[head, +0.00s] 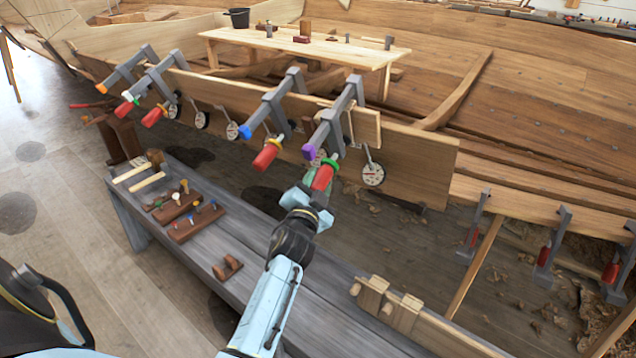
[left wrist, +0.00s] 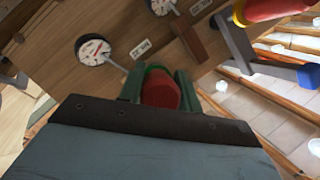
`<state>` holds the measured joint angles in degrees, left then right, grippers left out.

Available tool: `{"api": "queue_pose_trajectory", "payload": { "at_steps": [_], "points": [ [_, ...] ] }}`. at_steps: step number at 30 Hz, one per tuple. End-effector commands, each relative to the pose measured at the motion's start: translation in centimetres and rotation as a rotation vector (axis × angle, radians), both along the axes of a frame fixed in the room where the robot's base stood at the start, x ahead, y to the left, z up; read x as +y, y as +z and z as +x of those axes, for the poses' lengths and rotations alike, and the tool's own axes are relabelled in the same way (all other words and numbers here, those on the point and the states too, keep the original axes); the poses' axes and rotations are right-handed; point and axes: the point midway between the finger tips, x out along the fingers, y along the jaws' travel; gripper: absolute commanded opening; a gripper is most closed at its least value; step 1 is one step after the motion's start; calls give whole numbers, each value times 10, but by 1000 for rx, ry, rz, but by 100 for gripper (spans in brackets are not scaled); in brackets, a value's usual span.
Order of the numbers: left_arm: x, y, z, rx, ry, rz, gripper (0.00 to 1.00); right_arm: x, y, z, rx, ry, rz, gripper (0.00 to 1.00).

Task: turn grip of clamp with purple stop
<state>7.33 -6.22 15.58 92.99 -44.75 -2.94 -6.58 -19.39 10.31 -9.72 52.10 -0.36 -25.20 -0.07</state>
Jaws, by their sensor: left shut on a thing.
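The clamp with the purple stop (head: 309,152) is the rightmost of several grey clamps on the upper plank. Its red grip (head: 323,177) points down toward me, with a green collar above it. My left gripper (head: 318,182) is shut on this red grip, its arm reaching up from the bottom of the head view. In the left wrist view the red grip (left wrist: 160,90) sits between the green fingers of my left gripper (left wrist: 159,86), partly hidden by the gripper body. My right gripper is not in view.
Neighbouring clamps have blue (head: 245,132), white and orange stops. Round dials (head: 373,175) hang along the plank (head: 415,165). A grey bench (head: 245,240) with mallets and tool blocks stands below my arm. A wooden table (head: 225,33) stands behind. More clamps (head: 547,245) are at right.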

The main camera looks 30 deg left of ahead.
Motion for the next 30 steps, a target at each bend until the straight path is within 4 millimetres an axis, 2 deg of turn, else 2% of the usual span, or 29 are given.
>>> {"api": "queue_pose_trajectory", "payload": {
  "at_steps": [1, 2, 6, 15, 19, 21, 23, 30],
  "points": [
    [0, 0, 0, -1, -1, 0, 11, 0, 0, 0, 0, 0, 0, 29],
    [0, 0, 0, -1, -1, 0, 36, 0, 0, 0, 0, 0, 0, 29],
    [0, 0, 0, -1, -1, -1, 55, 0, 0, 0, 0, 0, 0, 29],
    [0, 0, -1, 0, 0, -1, 56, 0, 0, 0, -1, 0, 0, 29],
    [-4, -2, -10, 2, -1, -2, 56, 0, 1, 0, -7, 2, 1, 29],
    [-7, -3, -20, 2, 0, -2, 56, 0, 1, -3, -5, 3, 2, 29],
    [-10, -4, -31, 3, 0, -3, 56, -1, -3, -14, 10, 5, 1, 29],
    [-26, -10, -83, 3, 0, -3, 56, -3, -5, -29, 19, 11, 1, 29]
  ]
}}
